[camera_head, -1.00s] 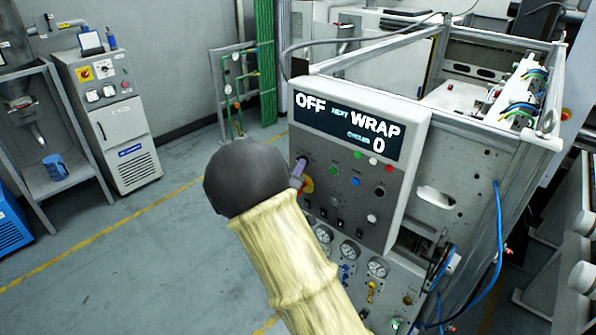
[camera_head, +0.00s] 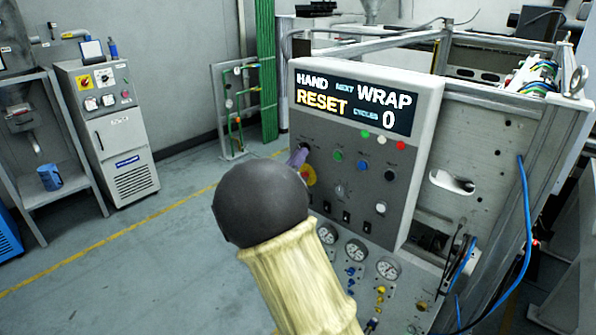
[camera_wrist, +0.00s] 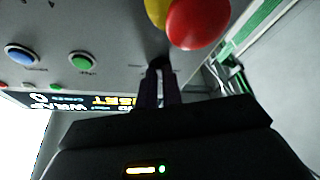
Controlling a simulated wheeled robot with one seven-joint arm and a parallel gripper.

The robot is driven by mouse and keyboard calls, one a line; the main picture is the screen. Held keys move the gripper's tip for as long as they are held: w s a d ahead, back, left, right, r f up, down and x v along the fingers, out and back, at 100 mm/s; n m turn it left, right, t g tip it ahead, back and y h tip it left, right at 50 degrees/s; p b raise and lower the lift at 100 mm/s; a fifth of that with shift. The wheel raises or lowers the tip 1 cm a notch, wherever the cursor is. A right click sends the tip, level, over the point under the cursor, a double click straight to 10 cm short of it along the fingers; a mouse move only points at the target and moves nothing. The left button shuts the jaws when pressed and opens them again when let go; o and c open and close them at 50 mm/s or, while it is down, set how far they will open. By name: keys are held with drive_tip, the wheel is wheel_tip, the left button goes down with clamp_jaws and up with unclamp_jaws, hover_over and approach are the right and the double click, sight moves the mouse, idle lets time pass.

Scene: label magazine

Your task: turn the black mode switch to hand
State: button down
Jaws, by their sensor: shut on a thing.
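The control panel (camera_head: 325,200) stands in front of me, with a display (camera_head: 352,98) that reads HAND, NEXT WRAP, RESET and CYCLES 0. The black mode switch (camera_head: 304,146) is at the panel's upper left. My gripper (camera_head: 298,156) is at the switch, its fingers shut on it; my arm hides part of the panel's left side. In the wrist view my gripper (camera_wrist: 160,84) reaches to the dark switch (camera_wrist: 158,62), which its fingers partly hide, so the knob's exact angle cannot be read.
A red mushroom button on a yellow base (camera_wrist: 198,20) sits close beside the fingers. Green (camera_wrist: 82,61) and blue (camera_wrist: 22,54) buttons are further off. Gauges (camera_head: 356,250) and valves lie below on the panel. Open floor (camera_head: 150,260) is at left.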

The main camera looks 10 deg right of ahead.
drive_tip(key=shift+f+m+h+b, duration=0.15)
drive_tip(key=shift+m+h+b, duration=0.15)
drive_tip(key=shift+m+b, duration=0.3)
drive_tip(key=c, duration=1.6)
unclamp_jaws()
drive_tip(key=shift+o, duration=0.2)
drive_tip(key=b+v, duration=0.3)
drive_tip(key=v, duration=1.4)
drive_tip(key=shift+a+b, duration=0.3)
